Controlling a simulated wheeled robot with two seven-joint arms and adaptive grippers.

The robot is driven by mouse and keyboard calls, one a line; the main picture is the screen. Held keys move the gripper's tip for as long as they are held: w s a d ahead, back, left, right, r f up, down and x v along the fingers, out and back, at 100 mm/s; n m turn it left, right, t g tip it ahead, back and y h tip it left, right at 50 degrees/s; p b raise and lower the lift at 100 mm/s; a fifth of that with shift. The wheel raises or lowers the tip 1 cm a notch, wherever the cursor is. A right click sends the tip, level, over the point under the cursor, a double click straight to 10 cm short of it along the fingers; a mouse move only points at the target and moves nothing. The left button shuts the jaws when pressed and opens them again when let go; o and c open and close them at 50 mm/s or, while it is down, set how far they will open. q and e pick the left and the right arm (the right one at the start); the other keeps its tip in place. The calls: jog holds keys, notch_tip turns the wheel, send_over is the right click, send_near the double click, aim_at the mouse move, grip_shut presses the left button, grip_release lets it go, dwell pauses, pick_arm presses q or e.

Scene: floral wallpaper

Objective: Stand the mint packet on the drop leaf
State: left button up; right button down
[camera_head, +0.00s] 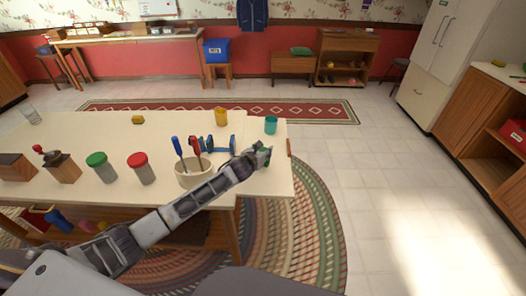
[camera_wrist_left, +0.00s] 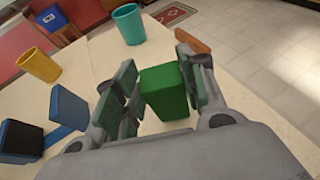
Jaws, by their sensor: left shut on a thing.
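My left gripper (camera_head: 262,156) is over the right end of the table, above the drop leaf (camera_head: 274,184). In the left wrist view its fingers (camera_wrist_left: 160,92) are shut on a green block-shaped packet (camera_wrist_left: 166,90), which I take to be the mint packet. The packet sits between the finger pads with its top face showing. Its lower part is hidden, and I cannot tell whether it touches the leaf. The pale leaf (camera_wrist_left: 245,105) also shows to the right of the fingers. My right gripper is not in view.
A teal cup (camera_head: 270,125) and a yellow cup (camera_head: 221,117) stand beyond the gripper. A blue dumbbell-shaped thing (camera_head: 219,144) and a cream pot (camera_head: 193,174) with screwdrivers are left of it. Red-lidded (camera_head: 141,168) and green-lidded jars (camera_head: 101,167) stand farther left.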

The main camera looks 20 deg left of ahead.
pick_arm(q)
jog(key=shift+f, duration=0.2)
jog(key=o, duration=0.9)
jog(key=shift+o, duration=0.2)
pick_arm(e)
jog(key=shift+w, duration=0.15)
pick_arm(q)
jog(key=shift+r, duration=0.45)
jog(key=shift+v, duration=1.35)
jog(key=v, duration=0.9)
jog(key=shift+p, duration=0.45)
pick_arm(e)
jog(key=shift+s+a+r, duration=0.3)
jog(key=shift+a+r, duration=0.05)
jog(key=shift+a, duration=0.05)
